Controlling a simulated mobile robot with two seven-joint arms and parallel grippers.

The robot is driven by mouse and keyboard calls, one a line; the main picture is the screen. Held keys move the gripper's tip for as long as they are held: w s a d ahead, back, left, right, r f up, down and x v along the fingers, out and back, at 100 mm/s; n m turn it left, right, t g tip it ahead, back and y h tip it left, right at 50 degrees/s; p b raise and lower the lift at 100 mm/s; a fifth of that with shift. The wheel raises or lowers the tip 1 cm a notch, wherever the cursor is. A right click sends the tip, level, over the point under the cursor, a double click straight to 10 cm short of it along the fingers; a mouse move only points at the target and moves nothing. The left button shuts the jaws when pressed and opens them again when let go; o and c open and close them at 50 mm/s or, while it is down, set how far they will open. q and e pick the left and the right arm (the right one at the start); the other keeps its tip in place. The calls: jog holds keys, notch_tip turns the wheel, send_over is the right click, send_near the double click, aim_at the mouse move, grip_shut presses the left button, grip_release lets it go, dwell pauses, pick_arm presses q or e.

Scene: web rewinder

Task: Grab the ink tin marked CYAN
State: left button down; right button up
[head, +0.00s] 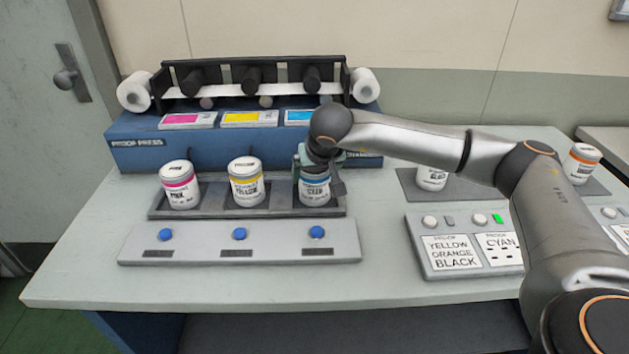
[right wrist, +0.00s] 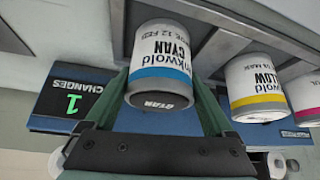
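The CYAN ink tin (head: 314,190) is white with a blue band and stands in the right-hand slot of the dark tray (head: 220,210). My right gripper (head: 318,170) is at this tin from above and behind. In the right wrist view the tin (right wrist: 160,65) appears upside down, with CYAN on its side and lid. The fingers of my right gripper (right wrist: 162,80) lie on both sides of it, very close. I cannot tell whether they press on it. My left gripper is not in view.
A yellow tin (head: 246,182) and a pink tin (head: 180,184) stand left in the same tray. Behind is the blue proof press (head: 140,155). A panel with blue buttons (head: 240,245) lies in front. Other tins (head: 432,178) stand right, near my right arm.

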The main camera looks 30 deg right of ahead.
jog(key=c, duration=1.1)
jog(key=shift+r, duration=0.1)
grip_shut()
jog(key=shift+r, duration=0.1)
